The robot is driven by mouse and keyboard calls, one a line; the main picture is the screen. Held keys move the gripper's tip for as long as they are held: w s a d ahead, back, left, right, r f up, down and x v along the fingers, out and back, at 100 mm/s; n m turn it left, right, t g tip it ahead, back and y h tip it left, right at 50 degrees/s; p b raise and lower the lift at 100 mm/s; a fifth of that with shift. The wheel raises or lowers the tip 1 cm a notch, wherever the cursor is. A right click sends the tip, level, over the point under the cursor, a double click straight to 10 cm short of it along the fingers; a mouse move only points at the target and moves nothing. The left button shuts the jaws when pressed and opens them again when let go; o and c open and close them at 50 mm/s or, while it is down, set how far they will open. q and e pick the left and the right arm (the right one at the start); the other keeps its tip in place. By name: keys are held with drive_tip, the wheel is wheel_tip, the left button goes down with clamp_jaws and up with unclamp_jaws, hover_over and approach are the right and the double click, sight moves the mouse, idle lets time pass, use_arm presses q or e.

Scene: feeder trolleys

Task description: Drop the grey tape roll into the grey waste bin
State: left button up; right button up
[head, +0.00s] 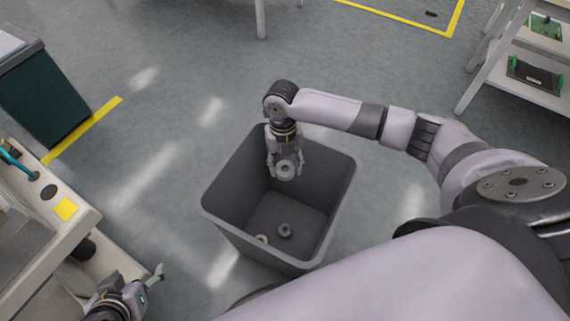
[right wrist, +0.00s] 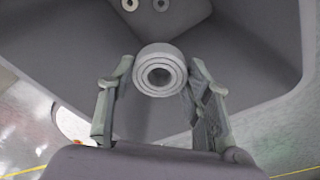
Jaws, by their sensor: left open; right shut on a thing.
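The grey waste bin (head: 222,213) stands open on the floor at the middle of the head view. My right gripper (head: 285,170) reaches into the bin's opening from above. It is shut on the grey tape roll (head: 286,172), holding it over the bin. In the right wrist view the tape roll (right wrist: 160,71) sits between the two fingertips, with the bin's inside (right wrist: 240,60) behind it. My left gripper (head: 150,285) is open and empty at the lower left of the head view, beside a trolley.
Two small rings (head: 285,230) lie on the bin floor. A trolley with a yellow square (head: 66,208) stands at the left, and a dark green cabinet (head: 45,105) behind it. A shelf rack (head: 520,75) is at the upper right. Open floor surrounds the bin's far side.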

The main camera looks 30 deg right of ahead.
sight(284, 163)
drive_tip(key=shift+f+b, duration=0.8)
drive_tip(key=shift+b, duration=0.1)
drive_tip(key=shift+f+b, duration=0.6)
drive_tip(key=shift+b, duration=0.15)
use_arm(q)
drive_tip(key=w+d+r+t+h, duration=0.1)
drive_tip(key=w+d+r+t, duration=0.1)
drive_tip(key=w+r+t, duration=0.3)
drive_tip(key=w+d+r+t+h, duration=0.1)
drive_tip(key=w+r+t, duration=0.3)
drive_tip(key=r, duration=0.4)
drive_tip(key=shift+w+d+r+m+t+h, duration=0.25)
drive_tip(key=shift+w+d+t+h, duration=0.2)
drive_tip(key=shift+d, duration=0.3)
use_arm(e)
drive_tip(key=o, duration=1)
drive_tip(key=shift+f, duration=0.1)
use_arm(q)
drive_tip(key=shift+f, duration=0.1)
use_arm(e)
drive_tip(key=r, duration=0.4)
drive_tip(key=w+r, duration=0.1)
drive_tip(key=r, duration=0.7)
drive_tip(key=shift+w+d, duration=0.2)
use_arm(q)
drive_tip(key=shift+s, duration=0.1)
use_arm(e)
drive_tip(key=shift+s+f, duration=0.1)
